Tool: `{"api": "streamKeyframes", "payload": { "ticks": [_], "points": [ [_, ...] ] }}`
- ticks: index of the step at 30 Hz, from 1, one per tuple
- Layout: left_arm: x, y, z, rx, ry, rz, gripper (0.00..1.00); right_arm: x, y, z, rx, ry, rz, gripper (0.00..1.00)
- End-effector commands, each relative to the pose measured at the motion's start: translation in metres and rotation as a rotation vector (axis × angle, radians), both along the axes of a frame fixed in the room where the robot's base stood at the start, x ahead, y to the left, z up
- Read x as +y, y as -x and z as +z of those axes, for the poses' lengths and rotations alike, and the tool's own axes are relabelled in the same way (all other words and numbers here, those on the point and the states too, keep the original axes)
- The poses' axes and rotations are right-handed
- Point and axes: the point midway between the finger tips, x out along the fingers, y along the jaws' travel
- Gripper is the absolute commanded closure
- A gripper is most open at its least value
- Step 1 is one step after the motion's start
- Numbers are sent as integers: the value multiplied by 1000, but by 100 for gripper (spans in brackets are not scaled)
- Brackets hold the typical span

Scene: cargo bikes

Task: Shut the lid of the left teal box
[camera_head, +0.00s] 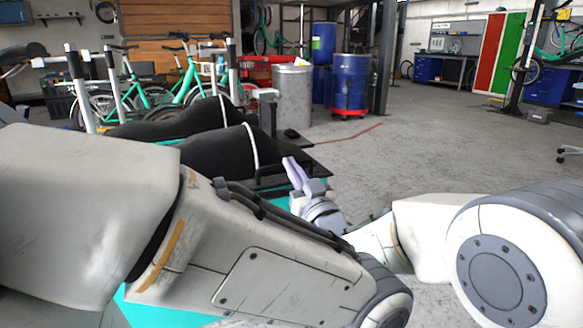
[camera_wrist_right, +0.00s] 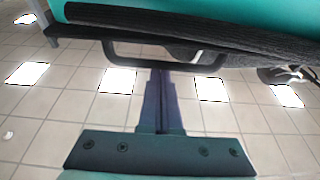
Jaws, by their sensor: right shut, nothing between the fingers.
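A teal box (camera_head: 165,315) shows only in part in the head view, because my arm covers most of it. Teal also shows along the top of the right wrist view (camera_wrist_right: 220,13), with a dark edge and a black handle-like bar (camera_wrist_right: 128,59) below it. My right gripper (camera_head: 293,165) is shut and empty beside the black-topped cargo bikes. Its closed fingers (camera_wrist_right: 160,85) point at the black bar in the wrist view; I cannot tell if they touch. How far the lid is open is hidden. My left gripper is out of view.
Black rounded covers with white straps (camera_head: 218,153) lie behind my arm. A grey bin (camera_head: 292,97) and blue drums (camera_head: 349,83) stand beyond. Teal bikes (camera_head: 190,80) stand at the back left. The floor (camera_head: 440,140) on the right is mostly clear.

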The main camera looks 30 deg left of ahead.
Motion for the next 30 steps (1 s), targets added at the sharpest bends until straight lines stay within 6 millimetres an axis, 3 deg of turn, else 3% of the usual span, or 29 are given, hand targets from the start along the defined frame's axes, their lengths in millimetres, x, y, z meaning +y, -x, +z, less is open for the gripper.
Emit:
{"api": "streamKeyframes", "payload": {
  "ticks": [1, 4, 10, 21, 30],
  "points": [
    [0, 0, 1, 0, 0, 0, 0, -1, -1, -9, 18, 20, -3, 100],
    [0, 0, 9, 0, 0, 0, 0, -1, -1, 2, 17, 19, -3, 100],
    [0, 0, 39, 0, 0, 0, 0, -1, 0, 50, 4, 5, -1, 100],
    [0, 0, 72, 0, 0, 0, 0, -82, 10, 94, 1, 1, -4, 100],
    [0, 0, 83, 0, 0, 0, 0, -114, 15, 110, -1, 0, -1, 100]
  ]
}}
